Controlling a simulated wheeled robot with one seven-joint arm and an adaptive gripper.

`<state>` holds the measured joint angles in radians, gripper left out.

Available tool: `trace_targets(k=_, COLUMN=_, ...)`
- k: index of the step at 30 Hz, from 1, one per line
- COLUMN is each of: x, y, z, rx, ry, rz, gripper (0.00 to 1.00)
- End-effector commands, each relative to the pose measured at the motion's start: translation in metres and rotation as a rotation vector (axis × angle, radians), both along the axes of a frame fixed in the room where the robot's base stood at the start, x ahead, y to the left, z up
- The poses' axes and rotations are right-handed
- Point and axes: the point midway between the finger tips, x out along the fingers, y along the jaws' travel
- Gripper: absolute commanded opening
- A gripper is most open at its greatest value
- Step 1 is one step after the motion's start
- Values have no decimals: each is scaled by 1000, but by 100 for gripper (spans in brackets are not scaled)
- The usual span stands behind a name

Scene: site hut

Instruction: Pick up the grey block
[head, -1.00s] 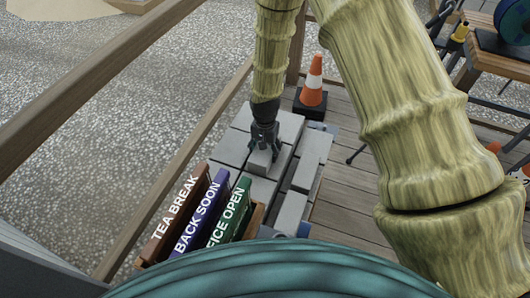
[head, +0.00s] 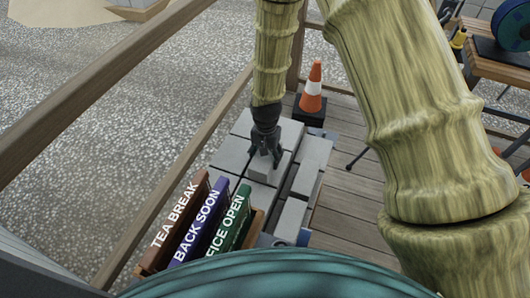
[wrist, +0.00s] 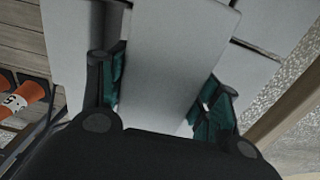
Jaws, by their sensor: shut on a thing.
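The grey block (head: 262,168) is a pale, small slab among larger grey blocks in the head view. My gripper (head: 266,156) points down over it, with its dark fingers on either side. In the wrist view a pale grey block (wrist: 165,65) fills the space between the two dark green finger pads, and my gripper (wrist: 160,95) is shut on it. Whether the block is clear of the surface beneath it I cannot tell.
Other grey blocks (head: 308,178) lie close around. Upright signs, TEA BREAK (head: 176,220), BACK SOON (head: 203,220) and a green one (head: 230,222), stand in front. An orange cone (head: 313,84) stands behind. A wooden rail (head: 180,195) runs along the left.

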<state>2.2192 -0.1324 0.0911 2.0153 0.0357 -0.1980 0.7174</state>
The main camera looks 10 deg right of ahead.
Motion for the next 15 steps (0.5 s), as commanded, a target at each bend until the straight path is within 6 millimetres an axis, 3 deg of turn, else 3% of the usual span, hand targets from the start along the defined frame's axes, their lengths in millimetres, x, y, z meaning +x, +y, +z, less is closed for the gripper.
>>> trace_targets(k=15, x=-97, y=6, z=10, rx=0, ry=0, rz=-1, gripper=0)
